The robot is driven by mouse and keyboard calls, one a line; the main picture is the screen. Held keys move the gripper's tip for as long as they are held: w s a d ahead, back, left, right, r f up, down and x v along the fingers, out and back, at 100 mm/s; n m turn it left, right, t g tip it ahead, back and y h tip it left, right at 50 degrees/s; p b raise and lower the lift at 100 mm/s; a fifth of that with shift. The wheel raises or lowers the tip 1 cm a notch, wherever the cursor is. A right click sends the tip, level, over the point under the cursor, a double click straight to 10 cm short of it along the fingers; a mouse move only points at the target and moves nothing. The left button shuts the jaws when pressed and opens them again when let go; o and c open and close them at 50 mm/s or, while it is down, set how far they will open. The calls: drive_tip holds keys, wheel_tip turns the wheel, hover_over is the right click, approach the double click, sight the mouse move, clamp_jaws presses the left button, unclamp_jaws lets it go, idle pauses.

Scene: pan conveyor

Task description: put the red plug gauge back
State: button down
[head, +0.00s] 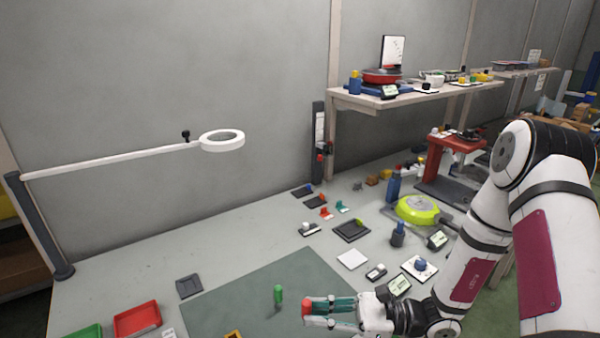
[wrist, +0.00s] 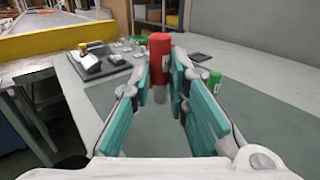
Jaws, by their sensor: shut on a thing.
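The red plug gauge (wrist: 159,52) is upright between the fingertips of my gripper (wrist: 161,78) in the wrist view, with a paler metal end below the red part. In the head view the red plug gauge (head: 308,308) shows as a red patch at the tips of my gripper (head: 325,311), partly hidden by the fingers. My gripper is shut on it above the dark green mat (head: 250,300). A green plug gauge (head: 278,295) stands upright on the mat, left of my gripper; it also shows in the wrist view (wrist: 214,83). No holder for the red gauge can be made out.
A red tray (head: 137,319) and a green tray (head: 84,332) lie at the front left. A dark flat block (head: 189,286) lies by the mat. A white magnifier arm (head: 110,159) reaches over the back left. Several small items and a yellow-green pan (head: 417,209) crowd the right side.

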drive_tip(key=w+d+m+t+h, duration=0.9)
drive_tip(key=w+d+m+t, duration=0.2)
drive_tip(key=w+d+t, duration=0.2)
drive_tip(key=shift+d+r+t+h, duration=0.35)
drive_tip(key=shift+d+t, duration=0.25)
drive_tip(key=shift+d, duration=0.45)
drive_tip(key=shift+s, duration=0.1)
